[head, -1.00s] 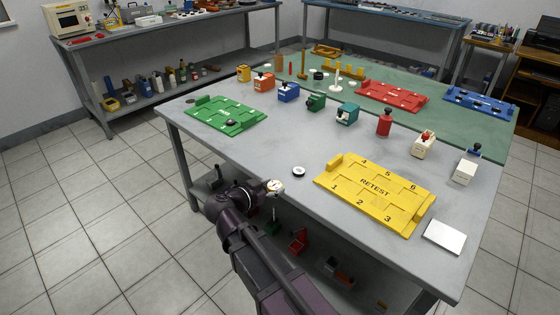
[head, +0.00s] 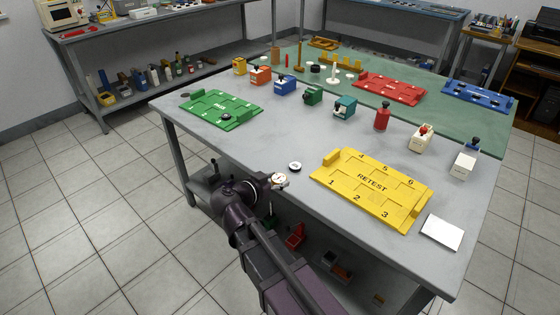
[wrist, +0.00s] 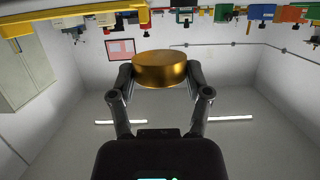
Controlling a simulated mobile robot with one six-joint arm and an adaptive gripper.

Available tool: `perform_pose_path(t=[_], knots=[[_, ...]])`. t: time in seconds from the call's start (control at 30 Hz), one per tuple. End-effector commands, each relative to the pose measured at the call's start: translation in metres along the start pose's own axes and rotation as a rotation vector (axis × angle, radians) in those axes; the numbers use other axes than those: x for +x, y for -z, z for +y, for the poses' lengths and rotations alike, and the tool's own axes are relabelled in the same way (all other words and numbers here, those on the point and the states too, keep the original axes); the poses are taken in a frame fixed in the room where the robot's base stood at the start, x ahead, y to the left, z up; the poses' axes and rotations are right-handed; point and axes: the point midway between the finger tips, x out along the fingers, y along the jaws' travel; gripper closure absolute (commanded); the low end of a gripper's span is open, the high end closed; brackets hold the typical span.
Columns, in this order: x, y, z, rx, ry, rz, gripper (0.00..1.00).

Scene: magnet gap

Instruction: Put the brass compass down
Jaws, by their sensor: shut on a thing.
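The brass compass (wrist: 160,70) is a round gold disc. In the wrist view it sits between the two fingers of my gripper (wrist: 162,82), which is shut on it. In the head view my gripper (head: 268,183) is at the near edge of the grey table (head: 240,150), and the compass (head: 280,179) shows small, with a pale face, at the fingertips.
A yellow RETEST tray (head: 330,182) lies right of the gripper and a green tray (head: 245,105) at the far left. A white square plate (head: 441,233) is at the near right corner. The middle of the table is clear.

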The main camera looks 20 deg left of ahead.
Motion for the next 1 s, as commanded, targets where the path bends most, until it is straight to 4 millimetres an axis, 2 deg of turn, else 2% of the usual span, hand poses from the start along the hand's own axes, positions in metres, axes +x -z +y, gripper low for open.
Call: perform_pose_path(t=[0.2, 0.63, 0.83, 1.0], knots=[[0.009, 0.005, 0.016, 0.0, 0.004, 0.001, 0.85], [0.011, 0.005, 0.016, -0.001, 0.007, 0.001, 0.85], [0.021, 0.006, 0.004, -0.001, 0.007, 0.001, 0.85], [0.039, 0.009, -0.017, -0.001, 0.006, 0.001, 0.85]])
